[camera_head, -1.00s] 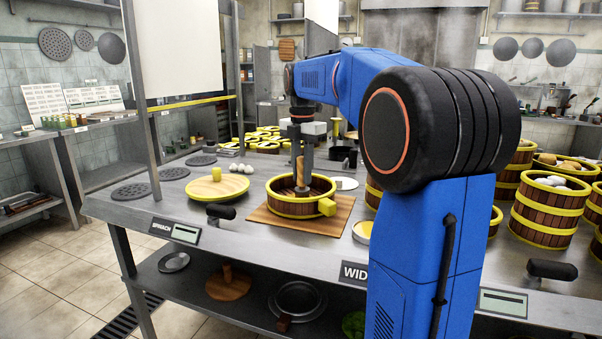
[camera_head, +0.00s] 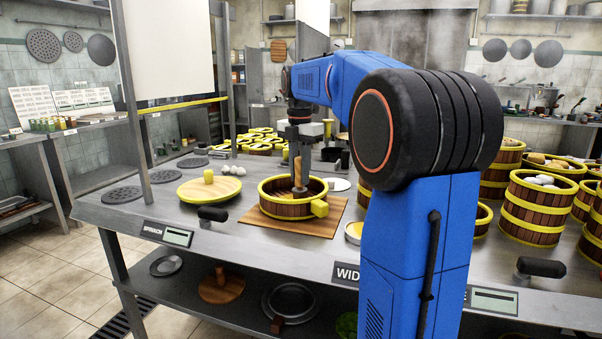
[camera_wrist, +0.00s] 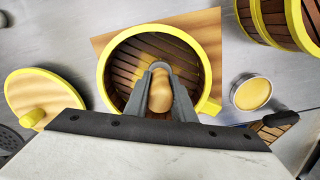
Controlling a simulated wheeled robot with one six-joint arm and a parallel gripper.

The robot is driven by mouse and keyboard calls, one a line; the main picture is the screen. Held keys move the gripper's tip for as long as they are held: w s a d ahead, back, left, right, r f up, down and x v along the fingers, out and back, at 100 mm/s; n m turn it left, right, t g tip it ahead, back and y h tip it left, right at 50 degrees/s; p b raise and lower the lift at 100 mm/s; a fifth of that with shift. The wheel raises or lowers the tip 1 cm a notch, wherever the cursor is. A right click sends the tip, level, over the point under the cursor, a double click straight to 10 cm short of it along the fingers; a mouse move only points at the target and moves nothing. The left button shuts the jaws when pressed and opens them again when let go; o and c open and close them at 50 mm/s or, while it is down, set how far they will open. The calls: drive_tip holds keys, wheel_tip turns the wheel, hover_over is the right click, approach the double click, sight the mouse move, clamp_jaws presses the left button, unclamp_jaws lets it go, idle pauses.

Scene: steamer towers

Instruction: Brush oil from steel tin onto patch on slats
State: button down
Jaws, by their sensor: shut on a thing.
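The round steamer basket (camera_head: 270,208) with yellow bands lies on a wooden board. Its slatted floor (camera_wrist: 125,80) shows in the wrist view, with a paler yellowish patch (camera_wrist: 150,48) towards its far side. My gripper (camera_head: 298,160) is shut on the wooden brush handle (camera_wrist: 160,92) and holds it roughly upright over the basket. The steel tin (camera_wrist: 236,98) of yellow oil stands right of the basket.
Tall steamer baskets (camera_head: 541,210) stand at the right. A dark handle (camera_head: 212,214) sticks out at the table's front edge.

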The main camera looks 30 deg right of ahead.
drive_tip(key=shift+a, duration=1.1)
drive_tip(key=shift+a, duration=0.15)
drive_tip(key=shift+s+a, duration=0.1)
drive_tip(key=shift+a, duration=1.2)
drive_tip(key=shift+f, duration=0.1)
drive_tip(key=shift+d, duration=0.1)
drive_tip(key=shift+d, duration=1.35)
